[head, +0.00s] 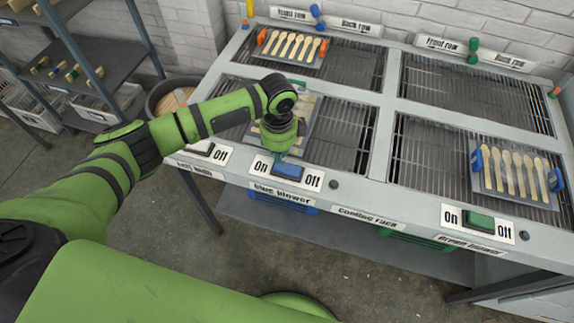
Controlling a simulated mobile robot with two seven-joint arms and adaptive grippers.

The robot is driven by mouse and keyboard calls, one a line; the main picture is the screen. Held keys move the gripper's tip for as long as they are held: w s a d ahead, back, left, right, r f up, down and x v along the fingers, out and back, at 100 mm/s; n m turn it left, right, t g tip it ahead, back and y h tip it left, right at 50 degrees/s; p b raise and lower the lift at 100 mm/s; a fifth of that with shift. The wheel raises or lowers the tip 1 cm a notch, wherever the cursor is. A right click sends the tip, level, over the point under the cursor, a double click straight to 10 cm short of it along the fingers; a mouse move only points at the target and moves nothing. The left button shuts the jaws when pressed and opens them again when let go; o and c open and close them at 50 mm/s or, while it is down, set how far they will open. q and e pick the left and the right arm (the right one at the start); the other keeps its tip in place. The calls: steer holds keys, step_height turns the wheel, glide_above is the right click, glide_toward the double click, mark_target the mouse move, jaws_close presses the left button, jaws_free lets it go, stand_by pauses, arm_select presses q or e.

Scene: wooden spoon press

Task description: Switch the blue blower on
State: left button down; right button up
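The blue rocker switch (288,171) sits on a white plate at the front edge of the cooling rack, with "On" on its left and "Off" on its right. I cannot tell which side is pressed in. The blue blower (290,207) shows partly below the rack edge, under the "Blue blower" label (281,194). My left gripper (281,155) points down just behind the switch's left half, near the "On" side. Its fingertips are small and mostly hidden, so contact and opening are unclear. My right gripper is out of view.
A partly hidden tray (313,109) lies behind my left gripper. Spoon trays with orange handles (292,47) and blue handles (514,172) rest on the rack. A green switch (480,220) is on the right, another switch (203,149) on the left. Shelves (80,75) stand far left.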

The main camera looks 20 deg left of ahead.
arm_select(q)
steer(key=shift+f+b, duration=0.6)
steer(key=shift+f, duration=0.6)
stand_by(0.7)
step_height(320, 180, up, 7)
steer(key=p, duration=0.8)
steer(key=shift+r, duration=0.1)
stand_by(0.5)
